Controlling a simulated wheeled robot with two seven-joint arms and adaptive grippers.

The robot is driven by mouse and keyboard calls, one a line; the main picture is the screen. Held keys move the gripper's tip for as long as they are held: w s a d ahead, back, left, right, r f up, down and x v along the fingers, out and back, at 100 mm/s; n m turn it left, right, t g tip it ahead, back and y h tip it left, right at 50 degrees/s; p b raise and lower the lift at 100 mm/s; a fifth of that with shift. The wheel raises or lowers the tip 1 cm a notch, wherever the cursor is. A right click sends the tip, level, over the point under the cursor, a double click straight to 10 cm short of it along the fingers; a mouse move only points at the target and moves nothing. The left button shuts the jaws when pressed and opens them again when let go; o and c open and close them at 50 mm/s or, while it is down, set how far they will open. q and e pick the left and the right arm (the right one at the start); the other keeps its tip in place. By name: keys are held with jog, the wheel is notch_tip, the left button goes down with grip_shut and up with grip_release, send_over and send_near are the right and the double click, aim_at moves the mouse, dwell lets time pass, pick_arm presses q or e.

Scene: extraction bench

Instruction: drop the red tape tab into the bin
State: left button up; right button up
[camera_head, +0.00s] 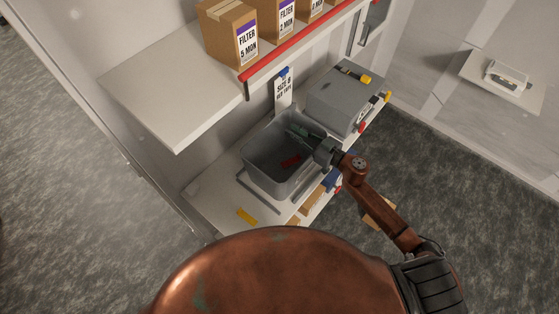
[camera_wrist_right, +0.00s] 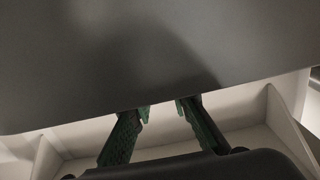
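The bin (camera_head: 256,178) is an open grey tub on the lower shelf in the head view. A small red tab (camera_head: 291,161) shows inside the bin, apart from my gripper; I cannot tell whether it lies flat on the bottom. My right gripper (camera_head: 301,131) reaches in from the right, over the far right part of the bin. In the right wrist view its two green fingers (camera_wrist_right: 163,107) stand apart with nothing between them. A large grey surface fills the upper part of that view. My left gripper is not in view.
A yellow tab (camera_head: 247,217) lies on the lower shelf (camera_head: 204,195) in front of the bin. A grey box (camera_head: 343,97) stands behind it to the right. Above is a shelf (camera_head: 165,97) with a red front rail (camera_head: 300,43) and filter cartons (camera_head: 231,35).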

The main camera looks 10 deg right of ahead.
jog(key=shift+o, duration=0.6)
jog(key=shift+w, duration=0.1)
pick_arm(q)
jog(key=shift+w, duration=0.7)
pick_arm(e)
jog(key=v, duration=1.2)
